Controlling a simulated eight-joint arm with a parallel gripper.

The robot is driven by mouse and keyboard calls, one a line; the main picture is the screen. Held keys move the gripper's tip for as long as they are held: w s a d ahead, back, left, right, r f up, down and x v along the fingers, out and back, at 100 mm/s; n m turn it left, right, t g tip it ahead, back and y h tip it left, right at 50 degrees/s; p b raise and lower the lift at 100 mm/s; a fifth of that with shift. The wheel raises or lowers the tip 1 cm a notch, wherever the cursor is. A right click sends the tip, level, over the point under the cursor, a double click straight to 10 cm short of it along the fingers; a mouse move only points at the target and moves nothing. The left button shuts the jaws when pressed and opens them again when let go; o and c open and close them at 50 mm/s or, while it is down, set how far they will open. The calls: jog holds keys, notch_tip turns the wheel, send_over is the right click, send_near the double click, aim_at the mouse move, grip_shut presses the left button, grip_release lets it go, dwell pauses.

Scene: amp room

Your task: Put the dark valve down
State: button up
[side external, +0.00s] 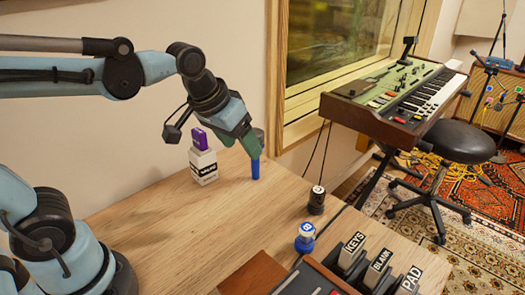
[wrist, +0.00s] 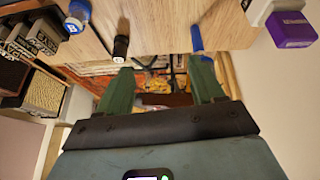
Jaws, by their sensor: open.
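A dark cylinder (side external: 316,203) with a pale band near its top, which looks like the dark valve, stands upright near the table's right edge. It also shows in the wrist view (wrist: 121,49), beyond the left finger. My gripper (side external: 251,148) is over the far part of the table, apart from the dark cylinder. In the wrist view its two green fingers (wrist: 162,68) are spread with nothing between them. A blue cylinder (side external: 255,168) stands just below the fingers in the side view; in the wrist view (wrist: 196,38) it lies by the right fingertip. Contact is unclear.
A white box with a purple top (side external: 203,162) stands left of my gripper. A round blue-and-white piece (side external: 305,238) stands nearer the front. A panel with labelled KEYS, BLANK and PAD blocks (side external: 378,268) fills the front right. The table's left middle is clear.

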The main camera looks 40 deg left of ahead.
jog(key=s+a+f+m+t, duration=0.1)
jog(key=s+a+f+t, duration=0.1)
jog(key=s, duration=0.3)
jog(key=shift+a+f, duration=0.3)
jog(key=shift+f, duration=0.5)
